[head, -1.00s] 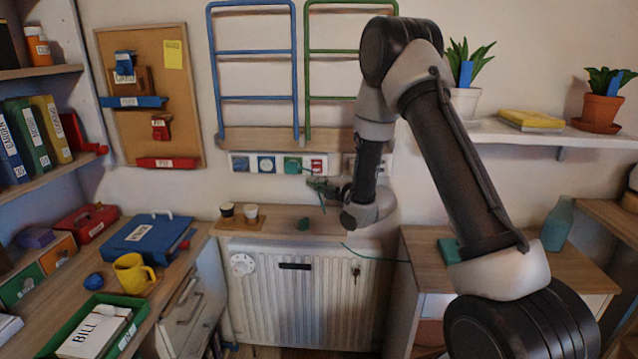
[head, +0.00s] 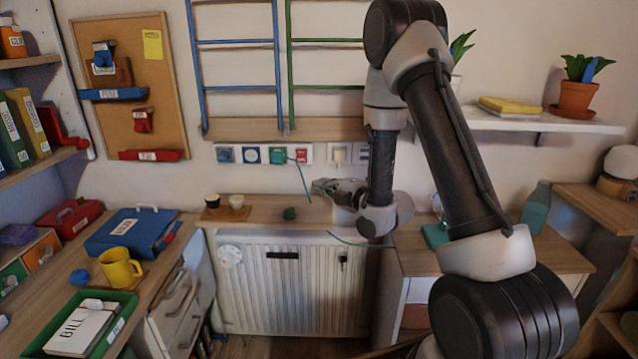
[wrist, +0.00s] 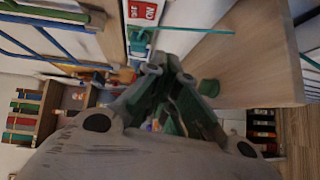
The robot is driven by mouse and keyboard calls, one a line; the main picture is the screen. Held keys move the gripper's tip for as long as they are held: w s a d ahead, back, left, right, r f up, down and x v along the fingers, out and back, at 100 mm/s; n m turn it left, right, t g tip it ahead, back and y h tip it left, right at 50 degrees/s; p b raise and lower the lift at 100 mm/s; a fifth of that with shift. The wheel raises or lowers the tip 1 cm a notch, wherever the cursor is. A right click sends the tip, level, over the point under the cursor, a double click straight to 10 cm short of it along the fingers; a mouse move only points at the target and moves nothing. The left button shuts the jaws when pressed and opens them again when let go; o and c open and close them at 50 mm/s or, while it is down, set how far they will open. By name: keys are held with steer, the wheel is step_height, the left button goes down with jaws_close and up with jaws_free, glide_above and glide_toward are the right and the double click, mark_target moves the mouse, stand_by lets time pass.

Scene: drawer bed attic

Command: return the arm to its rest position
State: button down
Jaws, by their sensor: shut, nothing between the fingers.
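My gripper (head: 322,187) is at the end of my arm, above the wooden ledge over the radiator in the head view. It points to the left and looks empty. In the wrist view my gripper's fingers (wrist: 160,75) come together, with nothing visible between them. My arm reaches across the right half of the head view, with its upper link slanting up and its forearm hanging down. The forearm hides part of the wall and the ledge.
A socket strip (head: 251,154) with a green cable is behind. The radiator (head: 280,285) is below. A desk (head: 150,290) is left, a cabinet (head: 480,255) right.

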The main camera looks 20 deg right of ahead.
stand_by(0.3)
steer(key=s+d+r+m+g+h, duration=0.5)
steer(key=s+d+r+m+h, duration=0.2)
steer(key=s+d+r+m, duration=0.45)
steer(key=s+r+m+g, duration=0.2)
steer(key=s+m, duration=0.3)
steer(key=s, duration=0.7)
steer(key=s+r+m+g, duration=0.3)
steer(key=s+m, duration=0.3)
steer(key=s, duration=0.7)
steer(key=shift+s+a+g+h, duration=0.2)
steer(key=shift+a+g+h, duration=0.1)
steer(key=shift+g+h, duration=0.15)
